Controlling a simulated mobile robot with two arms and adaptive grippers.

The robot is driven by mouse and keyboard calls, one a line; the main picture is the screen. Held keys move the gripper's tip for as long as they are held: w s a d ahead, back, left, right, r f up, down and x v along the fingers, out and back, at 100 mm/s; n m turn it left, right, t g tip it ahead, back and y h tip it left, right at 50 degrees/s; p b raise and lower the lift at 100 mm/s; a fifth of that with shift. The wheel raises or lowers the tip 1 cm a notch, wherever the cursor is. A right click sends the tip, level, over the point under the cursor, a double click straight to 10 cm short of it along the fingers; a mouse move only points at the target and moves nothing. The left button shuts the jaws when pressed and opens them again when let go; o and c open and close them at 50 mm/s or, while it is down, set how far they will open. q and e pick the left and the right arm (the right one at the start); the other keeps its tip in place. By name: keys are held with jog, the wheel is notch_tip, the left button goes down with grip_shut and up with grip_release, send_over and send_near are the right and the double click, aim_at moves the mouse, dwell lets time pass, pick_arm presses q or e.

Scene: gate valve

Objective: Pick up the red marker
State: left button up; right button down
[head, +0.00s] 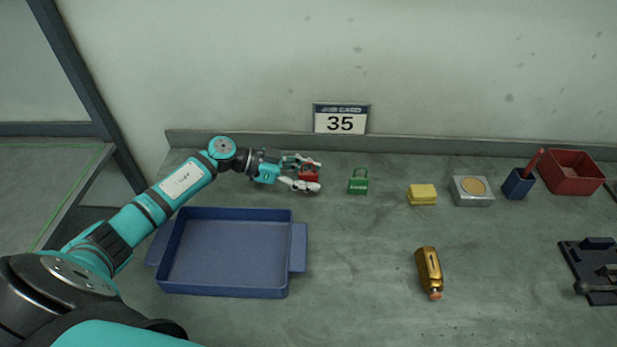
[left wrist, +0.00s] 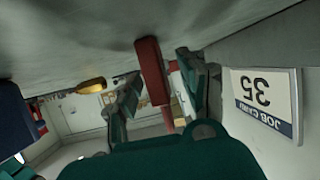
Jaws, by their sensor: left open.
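A slim red stick, likely the red marker (head: 536,160), leans up out of a dark blue cup (head: 517,184) at the back right. My left gripper (head: 312,175) is far to its left, near the back wall. In the left wrist view this red thing (left wrist: 151,72) shows between the open fingers (left wrist: 158,90). I cannot tell whether they touch it. My right gripper does not show.
A green padlock (head: 358,184), a yellow block (head: 422,195), a grey box with a round tan top (head: 472,192) and a red bin (head: 571,174) line the back. A blue tray (head: 225,292) is front left, a gold bottle (head: 429,268) front centre, a dark fixture (head: 590,265) far right.

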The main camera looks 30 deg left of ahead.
pick_arm(q)
jog(key=shift+a, duration=0.1)
jog(key=shift+c, duration=0.2)
grip_shut()
jog(key=shift+r, duration=0.15)
notch_tip(320, 180, up, 10)
jog(key=shift+f, duration=0.2)
jog(key=s+d, duration=0.4)
jog(key=s, duration=0.3)
jog(key=s+d+n+t, duration=0.1)
jog(key=s+d, duration=0.3)
jog(key=s, duration=0.3)
jog(key=shift+s+d+r+y, duration=0.2)
jog(key=shift+s+d+y, duration=0.1)
jog(key=shift+d, duration=0.1)
